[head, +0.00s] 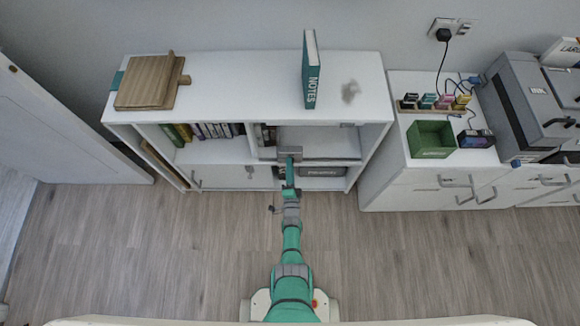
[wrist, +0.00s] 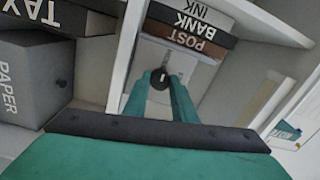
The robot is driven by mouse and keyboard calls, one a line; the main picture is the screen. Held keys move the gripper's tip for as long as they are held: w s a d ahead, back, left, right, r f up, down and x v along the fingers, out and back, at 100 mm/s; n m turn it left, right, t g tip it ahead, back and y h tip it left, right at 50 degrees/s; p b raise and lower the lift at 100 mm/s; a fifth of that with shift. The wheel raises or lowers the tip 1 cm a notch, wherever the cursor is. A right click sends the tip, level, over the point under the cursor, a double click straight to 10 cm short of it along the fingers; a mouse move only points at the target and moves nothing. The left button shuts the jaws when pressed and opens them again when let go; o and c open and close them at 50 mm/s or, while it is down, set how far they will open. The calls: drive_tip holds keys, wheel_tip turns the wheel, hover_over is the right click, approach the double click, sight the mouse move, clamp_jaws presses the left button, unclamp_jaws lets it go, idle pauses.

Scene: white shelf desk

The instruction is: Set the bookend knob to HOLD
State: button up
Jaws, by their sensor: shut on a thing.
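The bookend knob (wrist: 160,77) is a small round black knob with a short white mark, in the middle of the wrist view. It sits on a pale bookend plate (wrist: 142,60) beside books in the shelf. My gripper (wrist: 161,86) has its two teal fingers shut on the knob, one on each side. No HOLD lettering is readable, so I cannot tell the knob's setting. In the head view my gripper (head: 288,157) reaches into the shelf's middle opening, and my arm hides the knob there.
Dark and brown books (wrist: 186,38) marked POST and BANK stand against the bookend. A grey PAPER box (wrist: 35,85) and a TAX binder (wrist: 30,18) are to the left. White shelf boards (wrist: 262,22) close in around my gripper. A NOTES book (head: 311,75) stands on top of the shelf.

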idle(0.4)
drive_tip(key=o, duration=1)
drive_tip(key=shift+o, duration=0.2)
drive_tip(key=shift+s, duration=0.1)
drive_tip(key=s, duration=1)
drive_tip(key=shift+s+d+f, duration=0.15)
drive_tip(key=shift+s+f, duration=0.1)
drive_tip(key=shift+s, duration=0.1)
drive_tip(key=s+r+n+g, duration=0.1)
drive_tip(key=s+r+n, duration=0.3)
drive_tip(key=s+r, duration=0.45)
drive_tip(key=s+r+n+g, duration=0.1)
drive_tip(key=s+r+n, duration=0.4)
drive_tip(key=s, duration=0.6)
drive_tip(key=s+r+n, duration=0.3)
drive_tip(key=r, duration=0.9)
drive_tip(key=s+r+n+g, duration=0.1)
drive_tip(key=s+r+n, duration=0.2)
drive_tip(key=r, duration=0.9)
drive_tip(key=shift+s+h, duration=0.3)
drive_tip(key=shift+s, duration=0.5)
